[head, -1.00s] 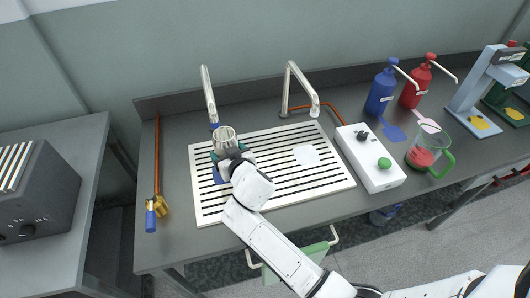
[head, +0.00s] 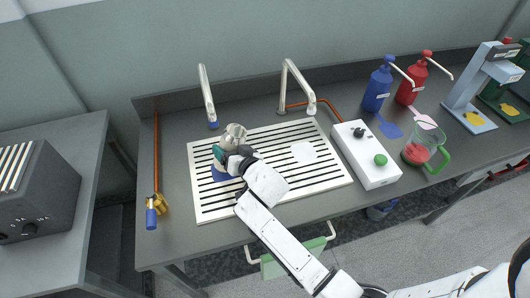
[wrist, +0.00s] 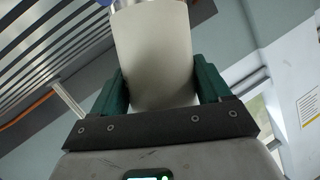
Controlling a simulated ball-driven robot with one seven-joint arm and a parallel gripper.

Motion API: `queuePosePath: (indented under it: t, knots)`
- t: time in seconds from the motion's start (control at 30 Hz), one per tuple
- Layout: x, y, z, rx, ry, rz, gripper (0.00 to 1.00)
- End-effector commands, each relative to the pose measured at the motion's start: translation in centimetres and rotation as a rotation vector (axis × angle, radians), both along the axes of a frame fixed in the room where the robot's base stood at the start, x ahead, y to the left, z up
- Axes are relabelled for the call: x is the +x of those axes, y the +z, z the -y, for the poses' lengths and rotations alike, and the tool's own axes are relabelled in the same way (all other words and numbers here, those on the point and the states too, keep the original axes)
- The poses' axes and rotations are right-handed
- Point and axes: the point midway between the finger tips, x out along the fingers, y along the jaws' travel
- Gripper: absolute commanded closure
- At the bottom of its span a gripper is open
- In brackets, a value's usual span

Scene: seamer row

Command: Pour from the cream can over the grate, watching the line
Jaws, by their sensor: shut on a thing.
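The cream can (head: 236,134) is in my gripper (head: 229,152), above the left part of the slotted grate (head: 333,180). In the wrist view the can (wrist: 152,55) is a smooth pale cylinder between two dark green fingers of my gripper (wrist: 160,85). The fingers are shut on its sides. The can looks somewhat tilted in the head view; how far I cannot tell. Its contents and any stream are not visible. I see no line on the can's visible side.
A white control box (head: 366,160) and a green-handled jug (head: 426,150) stand to the right.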

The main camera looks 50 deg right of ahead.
Motion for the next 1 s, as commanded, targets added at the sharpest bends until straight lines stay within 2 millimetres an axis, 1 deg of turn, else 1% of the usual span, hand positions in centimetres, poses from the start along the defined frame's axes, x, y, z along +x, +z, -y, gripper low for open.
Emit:
queuePosePath:
  t: [0.03,0.23,0.33,0.43,0.53,0.6,0.93,1.0]
  knots:
    - [-0.1,0.8,0.2,0.019,-0.002,0.013,0.60]
    - [-0.4,1.4,0.5,0.102,-0.002,0.070,0.60]
    - [-0.5,0.9,0.7,0.144,-0.001,0.095,0.60]
    - [-0.6,1.5,0.9,0.183,0.001,0.121,0.60]
    - [-0.8,1.5,1.1,0.224,-0.001,0.149,0.60]
    - [-0.7,0.5,1.0,0.233,0.005,0.160,0.60]
    - [-0.6,0.3,0.9,0.283,0.003,0.193,0.60]
    - [-0.7,-0.6,1.0,0.309,0.001,0.214,0.60]
